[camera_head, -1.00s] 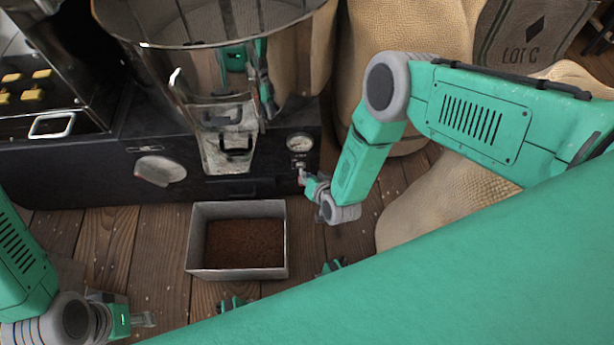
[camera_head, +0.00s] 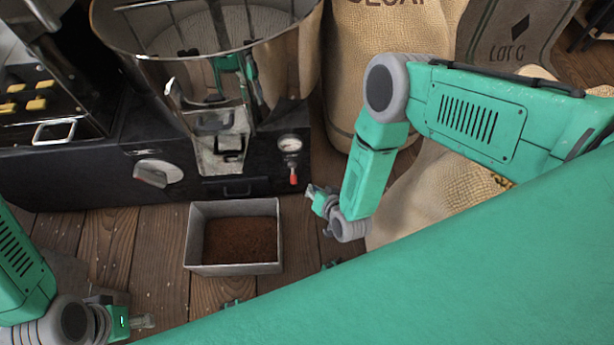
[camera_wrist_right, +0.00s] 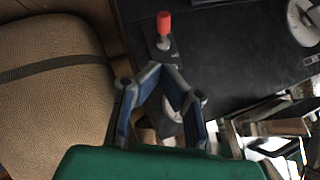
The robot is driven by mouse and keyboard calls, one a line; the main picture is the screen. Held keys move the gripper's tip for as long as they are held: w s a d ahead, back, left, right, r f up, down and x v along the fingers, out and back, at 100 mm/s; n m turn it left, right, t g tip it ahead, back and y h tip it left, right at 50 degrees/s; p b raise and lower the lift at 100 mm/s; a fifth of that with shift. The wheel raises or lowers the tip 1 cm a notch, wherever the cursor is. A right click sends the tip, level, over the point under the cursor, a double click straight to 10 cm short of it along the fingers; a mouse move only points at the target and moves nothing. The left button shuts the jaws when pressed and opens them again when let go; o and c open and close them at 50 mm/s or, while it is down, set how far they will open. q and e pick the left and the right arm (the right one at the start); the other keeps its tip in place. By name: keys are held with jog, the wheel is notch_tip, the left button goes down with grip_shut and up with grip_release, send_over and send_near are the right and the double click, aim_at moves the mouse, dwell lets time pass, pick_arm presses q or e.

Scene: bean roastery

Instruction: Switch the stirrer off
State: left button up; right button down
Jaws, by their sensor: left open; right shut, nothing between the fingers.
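The switch lever with a red tip (camera_head: 293,179) sits on the front of the dark machine, under a round gauge. In the head view the lever points down. The red tip also shows at the top of the right wrist view (camera_wrist_right: 164,23). My right gripper (camera_head: 311,190) is shut and empty, just right of the lever and apart from it. Its fingers (camera_wrist_right: 163,72) show below the lever in the right wrist view. My left gripper (camera_head: 146,321) is open and empty at the lower left, away from the machine.
A metal bin (camera_head: 190,238) of brown grounds stands on the wooden floor before the machine. The gauge (camera_head: 290,144) is above the lever, and a large knob (camera_head: 158,173) is to the left. Burlap sacks (camera_head: 385,60) stand at the right, close to my right arm.

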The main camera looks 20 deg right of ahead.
jog(key=s, duration=0.2)
jog(key=s+r, duration=0.1)
jog(key=s, duration=0.1)
jog(key=shift+a+p, duration=0.1)
jog(key=shift+p, duration=0.25)
jog(key=shift+w+r, duration=0.1)
jog(key=s+d+r+n+g+p, duration=0.2)
jog(key=s+d+r+n+g, duration=0.1)
jog(key=s+r, duration=0.6)
jog(key=s+d+r+n+g+h+p, duration=0.1)
jog(key=s+d+r+n+g+p, duration=0.2)
jog(key=r, duration=1.1)
jog(key=s+d+g, duration=0.3)
jog(key=s+d, duration=0.1)
jog(key=s, duration=0.1)
jog(key=shift+s+d+r+g+p, duration=0.15)
jog(key=shift+s+d+g+p, duration=0.15)
jog(key=shift+s, duration=0.1)
